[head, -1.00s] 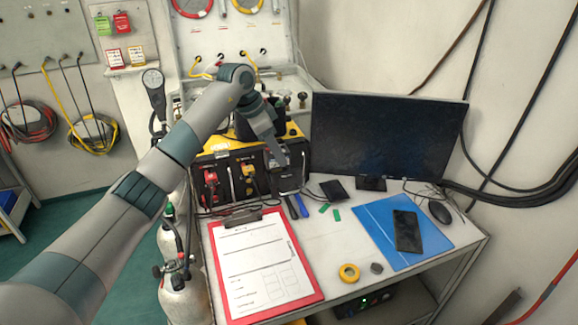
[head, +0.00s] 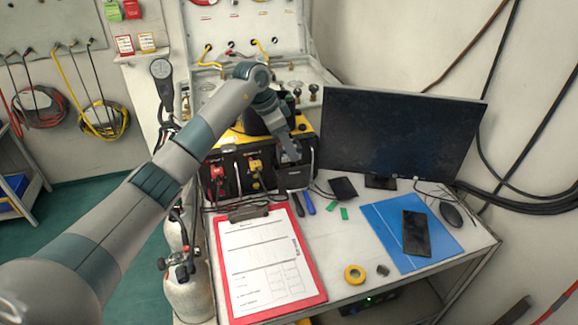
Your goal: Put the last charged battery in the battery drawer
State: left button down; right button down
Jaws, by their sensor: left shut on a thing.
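My left gripper (head: 291,153) reaches in from the left to the front of the black and yellow panel box on the desk. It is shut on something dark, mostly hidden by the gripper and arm. I cannot tell from this view whether that is the battery. Below the gripper, a dark box-like drawer (head: 294,178) stands out at the right part of the panel's front. I cannot make out what lies inside it. My right gripper is not in view.
A monitor (head: 400,135) stands right of the panel. A red clipboard (head: 318,288), a blue folder (head: 438,243) with a phone (head: 415,232), yellow tape (head: 354,274) and two screwdriver-like tools (head: 309,204) lie on the white desk. Gas cylinders (head: 188,295) stand left of it.

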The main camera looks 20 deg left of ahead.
aim_at(289, 163)
pick_arm(q)
notch_tip(289, 163, down, 2)
jog(key=shift+f+p, duration=0.1)
jog(key=shift+p, duration=0.3)
jog(key=shift+f, duration=0.45)
jog(key=shift+f+p, duration=0.75)
jog(key=shift+f, duration=1.15)
jog(key=shift+f, duration=0.15)
jog(key=c, duration=1.5)
grip_release()
